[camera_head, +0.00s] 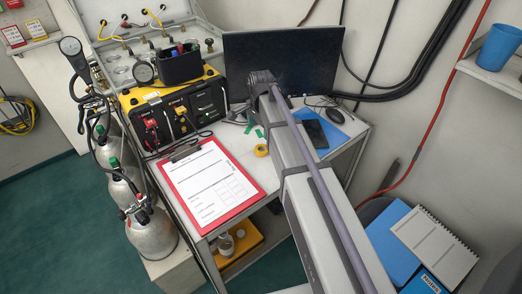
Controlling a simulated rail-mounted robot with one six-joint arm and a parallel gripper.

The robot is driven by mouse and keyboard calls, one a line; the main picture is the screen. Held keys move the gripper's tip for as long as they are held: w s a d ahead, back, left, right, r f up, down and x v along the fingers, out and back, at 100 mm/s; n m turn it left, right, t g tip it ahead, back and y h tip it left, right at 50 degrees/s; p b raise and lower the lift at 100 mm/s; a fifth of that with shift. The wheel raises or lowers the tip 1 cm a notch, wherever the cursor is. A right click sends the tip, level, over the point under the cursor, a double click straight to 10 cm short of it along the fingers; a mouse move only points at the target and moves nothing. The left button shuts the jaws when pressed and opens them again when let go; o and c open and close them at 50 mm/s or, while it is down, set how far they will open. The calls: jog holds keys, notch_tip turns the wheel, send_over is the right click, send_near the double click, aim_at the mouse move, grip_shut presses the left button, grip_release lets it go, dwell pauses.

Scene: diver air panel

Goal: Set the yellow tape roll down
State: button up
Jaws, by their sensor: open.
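The yellow tape roll (261,150) lies on the grey desk (217,139), just right of the clipboard and left of my arm. It seems to rest on the desktop, and nothing is seen holding it. My arm reaches from the bottom right up across the desk to a dark joint in front of the monitor. I cannot make out my gripper's fingers; they are hidden behind the arm or out of view. Small green pieces (250,127) show on the desk just beyond the roll.
A red clipboard (259,196) with a form fills the front left of the desk. The yellow-black air panel (207,98), carrying a dark pen holder (180,66), stands behind it. A monitor (300,50), mouse (334,115) and dark phone (315,133) are at the back and right. Gas cylinders (152,235) stand left.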

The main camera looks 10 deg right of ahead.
aim_at(261, 147)
notch_tip(261, 147, down, 11)
jog(key=b, duration=0.9)
jog(key=shift+d+r+b, duration=0.1)
jog(key=shift+r+b, duration=0.05)
jog(key=shift+b, duration=0.25)
jog(key=shift+r, duration=0.25)
jog(key=c, duration=1.1)
notch_tip(261, 147, up, 10)
jog(key=p, duration=1)
